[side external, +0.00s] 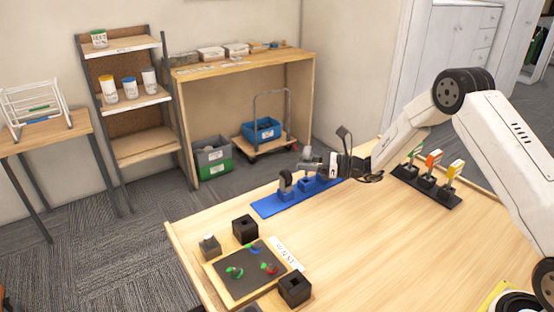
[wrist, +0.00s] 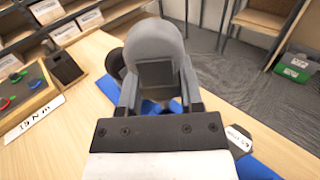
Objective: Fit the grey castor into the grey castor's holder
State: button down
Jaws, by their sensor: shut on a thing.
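My gripper (side external: 320,164) is shut on the grey castor (wrist: 155,40), which fills the upper middle of the wrist view between the two grey fingers. In the side view the grey castor (side external: 306,154) is small and partly hidden by the gripper, above the blue holder strip (side external: 268,208). The strip lies on the table with raised blue sockets (side external: 307,185). Another castor with a dark wheel (side external: 285,180) stands at the strip's left part. The wrist view cannot show whether the held castor touches a socket, because the castor and fingers cover it.
A framed board (side external: 240,290) with small coloured pieces lies at the table's front left, with black blocks (side external: 245,228) around it. A dark rack (side external: 425,187) with green, orange and yellow items stands at the right. The middle of the table is clear.

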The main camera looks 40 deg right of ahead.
aim_at(306, 174)
jog(key=shift+f, duration=0.35)
jog(key=shift+f, duration=1.8)
dwell(1.7)
jog(key=shift+c, duration=0.8)
grip_release()
jog(key=shift+f, duration=0.1)
jog(key=shift+s+d, duration=0.1)
jog(key=shift+s, duration=0.05)
jog(key=shift+v, duration=3.7)
